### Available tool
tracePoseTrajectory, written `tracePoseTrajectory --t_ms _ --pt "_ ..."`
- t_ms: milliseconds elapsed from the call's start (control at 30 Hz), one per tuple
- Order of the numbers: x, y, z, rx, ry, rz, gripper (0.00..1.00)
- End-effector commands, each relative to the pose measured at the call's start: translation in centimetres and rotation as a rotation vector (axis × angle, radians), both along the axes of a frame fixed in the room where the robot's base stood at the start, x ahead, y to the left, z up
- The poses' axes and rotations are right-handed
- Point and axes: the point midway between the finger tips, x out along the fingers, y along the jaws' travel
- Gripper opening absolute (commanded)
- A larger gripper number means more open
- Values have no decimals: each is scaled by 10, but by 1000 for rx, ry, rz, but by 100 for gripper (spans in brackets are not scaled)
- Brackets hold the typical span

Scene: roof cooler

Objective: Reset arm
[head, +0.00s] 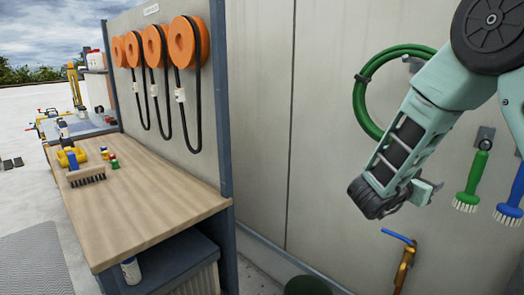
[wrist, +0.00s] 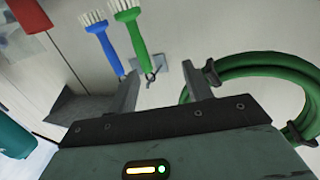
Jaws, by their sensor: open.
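My gripper (head: 428,188) shows at the right of the head view, at the end of my pale green arm, in front of a grey wall panel. In the wrist view my gripper (wrist: 160,85) has its two fingers spread apart with nothing between them. Beyond the fingertips hang a green brush (wrist: 128,22) and a blue brush (wrist: 103,40) on the wall. A coiled green hose (wrist: 275,65) is to the right of the fingers in that view. The fingers appear apart from all of these.
A wooden workbench (head: 150,198) with a brush (head: 86,177) and small coloured items stands at the left. Orange reels (head: 183,42) with black cables hang above it. A brass tap (head: 403,268) with a blue handle is below my gripper. The middle wall is bare.

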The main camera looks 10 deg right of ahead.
Motion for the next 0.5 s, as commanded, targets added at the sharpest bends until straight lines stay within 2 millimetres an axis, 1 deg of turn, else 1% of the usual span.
tracePoseTrajectory --t_ms 33,67,133,167,200,267,300,367,400,467,500 --pt "11 19 -1 57 -4 97 50" --pt "19 34 -2 101 -3 166 50" --pt "35 76 -7 209 17 352 50" --pt "39 97 -9 257 31 434 50" --pt "42 126 -11 316 59 546 50" --pt "40 170 -14 397 112 704 50" --pt "34 198 -16 446 156 803 50" --pt "19 240 -19 510 236 946 50" --pt "4 265 -21 547 297 1036 50" --pt "-22 300 -25 593 402 1164 50" --pt "-44 319 -27 615 481 1242 50"
